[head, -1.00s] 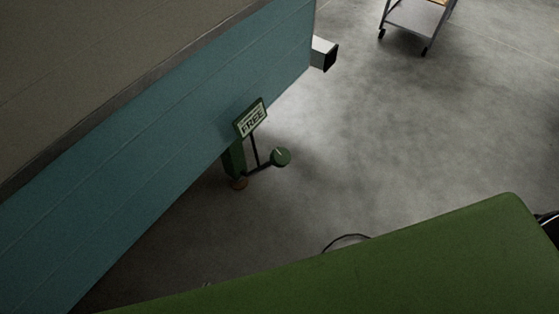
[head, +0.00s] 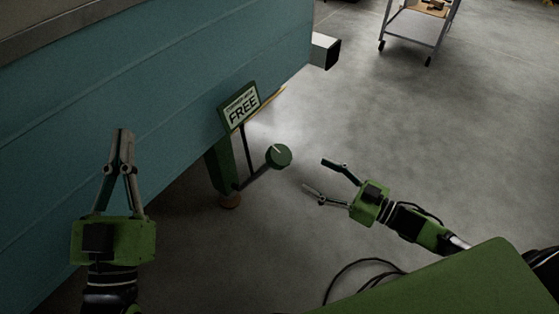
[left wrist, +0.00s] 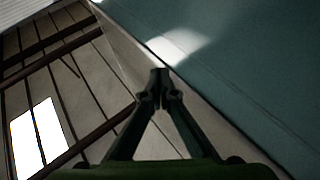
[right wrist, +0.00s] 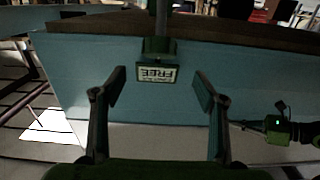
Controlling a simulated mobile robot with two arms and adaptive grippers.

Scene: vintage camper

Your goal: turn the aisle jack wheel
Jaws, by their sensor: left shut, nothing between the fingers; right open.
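The jack wheel (head: 278,156) is a small round green disc with a pale mark, on an arm low beside the green jack leg (head: 219,165). A sign reading FREE (head: 240,107) stands above it on a thin post, and also shows upside down between my fingers in the right wrist view (right wrist: 156,75). My right gripper (head: 321,181) is open and empty, a short way right of the wheel and apart from it. My left gripper (head: 121,135) is shut and empty, pointing up in front of the camper wall; its closed fingertips show in the left wrist view (left wrist: 160,75).
The teal camper side (head: 150,95) fills the left, with a square grey beam end (head: 325,51) sticking out at its corner. A wheeled cart (head: 417,30) stands at the back right. The concrete floor (head: 440,140) between is clear.

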